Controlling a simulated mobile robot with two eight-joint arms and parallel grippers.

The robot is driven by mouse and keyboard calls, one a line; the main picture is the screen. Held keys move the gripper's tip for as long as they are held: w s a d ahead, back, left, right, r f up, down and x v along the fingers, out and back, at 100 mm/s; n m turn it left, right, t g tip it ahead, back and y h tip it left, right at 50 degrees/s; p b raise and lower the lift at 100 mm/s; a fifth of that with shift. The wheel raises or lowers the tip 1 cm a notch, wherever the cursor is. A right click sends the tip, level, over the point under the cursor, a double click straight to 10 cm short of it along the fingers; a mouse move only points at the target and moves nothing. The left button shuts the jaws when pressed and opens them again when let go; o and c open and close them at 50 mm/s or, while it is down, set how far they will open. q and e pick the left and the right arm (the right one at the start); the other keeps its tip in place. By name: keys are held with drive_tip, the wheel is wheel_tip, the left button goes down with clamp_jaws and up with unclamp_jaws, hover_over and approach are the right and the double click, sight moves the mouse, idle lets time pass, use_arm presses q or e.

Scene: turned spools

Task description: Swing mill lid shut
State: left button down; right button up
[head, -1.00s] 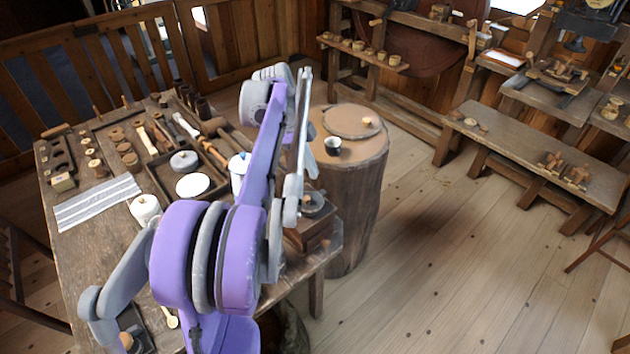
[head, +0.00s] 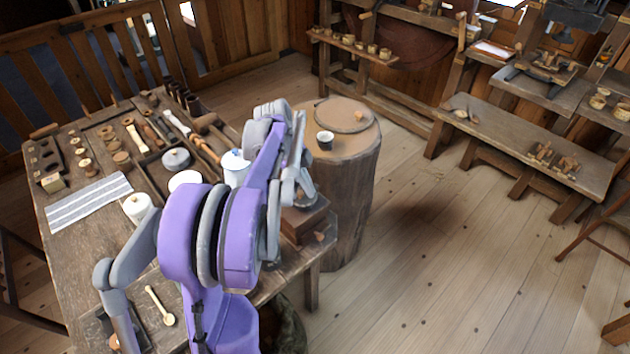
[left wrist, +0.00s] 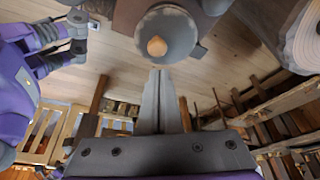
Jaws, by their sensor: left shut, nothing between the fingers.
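The mill (head: 303,222) is a brown wooden box at the right edge of the workbench, partly behind my left arm. In the left wrist view, a round grey metal piece (left wrist: 180,32) with a wooden knob (left wrist: 157,46) sits over the mill's brown body (left wrist: 128,14). I cannot tell from this whether the lid is fully shut. My left gripper (left wrist: 155,75) is shut and empty, its fingertips just below the round piece in the picture; contact is unclear. In the head view the left gripper (head: 298,188) is by the mill. Grey and purple parts, possibly my right gripper (left wrist: 78,35), show small at left.
A tree stump (head: 350,200) stands right of the workbench (head: 85,270), with a dark cup (head: 325,140) and a round board (head: 345,115) on it. A white lidded pot (head: 235,165) stands left of my arm.

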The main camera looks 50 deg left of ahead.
use_arm(q)
drive_tip(key=shift+s+a+f, duration=0.15)
drive_tip(key=shift+s+a, duration=0.05)
drive_tip(key=shift+a, duration=0.2)
drive_tip(key=shift+s+a, duration=0.1)
drive_tip(key=shift+s+a+f, duration=0.1)
drive_tip(key=shift+s+a, duration=0.1)
drive_tip(key=shift+a, duration=0.35)
use_arm(e)
drive_tip(key=shift+d+f, duration=0.1)
drive_tip(key=shift+f, duration=0.05)
use_arm(q)
drive_tip(key=shift+w+d, duration=0.1)
